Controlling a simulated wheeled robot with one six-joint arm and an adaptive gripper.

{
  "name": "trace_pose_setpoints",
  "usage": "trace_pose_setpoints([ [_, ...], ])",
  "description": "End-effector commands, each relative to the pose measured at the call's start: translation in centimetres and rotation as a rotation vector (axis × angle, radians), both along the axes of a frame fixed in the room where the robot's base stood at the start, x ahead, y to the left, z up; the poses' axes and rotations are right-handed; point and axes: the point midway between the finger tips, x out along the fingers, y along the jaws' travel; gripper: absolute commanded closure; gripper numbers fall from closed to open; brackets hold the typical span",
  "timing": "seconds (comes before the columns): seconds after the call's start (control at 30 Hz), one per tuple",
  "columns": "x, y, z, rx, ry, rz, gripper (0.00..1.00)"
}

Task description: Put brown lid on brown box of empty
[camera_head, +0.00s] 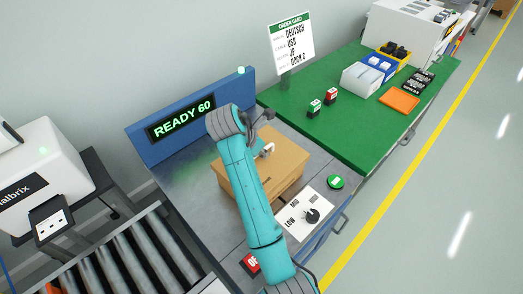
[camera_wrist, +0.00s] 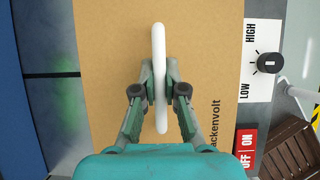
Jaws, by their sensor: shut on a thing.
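The brown lid (camera_wrist: 110,100) fills the middle of the wrist view, with a white upright handle (camera_wrist: 160,30) and printed lettering at its right. My gripper (camera_wrist: 160,85) is shut on this handle, one finger on each side. In the head view the brown box (camera_head: 283,198) stands on the metal worktop, and the lid (camera_head: 282,155) shows at its top. The white handle also shows there (camera_head: 267,150). My arm covers the middle of the box and lid. I cannot tell whether the lid rests fully on the rim. The box's inside is hidden.
A blue panel (camera_head: 150,147) reading READY 60 stands behind. A dial plate (camera_head: 297,222), green button (camera_head: 335,182) and red switch (camera_head: 250,263) lie in front. The green table (camera_head: 345,135) holds red and green items, bins and an orange tray (camera_head: 399,101). A roller conveyor (camera_head: 130,260) is lower left.

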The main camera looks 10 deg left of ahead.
Motion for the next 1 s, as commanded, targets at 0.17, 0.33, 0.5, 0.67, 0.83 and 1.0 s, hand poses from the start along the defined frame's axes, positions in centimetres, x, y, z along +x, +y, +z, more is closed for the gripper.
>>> trace_pose_setpoints([
  [0.17, 0.0, 0.0, -0.3, 0.0, 0.0, 0.0, 1.0],
  [0.33, 0.0, 0.0, -0.6, 0.0, 0.0, -0.001, 1.0],
  [0.5, 0.0, 0.0, -0.9, 0.0, 0.0, -0.001, 1.0],
  [0.67, 0.0, 0.0, -1.1, 0.001, -0.001, 0.0, 1.0],
  [0.83, 0.0, 0.0, -1.4, 0.001, -0.001, 0.0, 1.0],
  [1.0, 0.0, 0.0, -1.7, 0.0, 0.0, 0.0, 1.0],
])
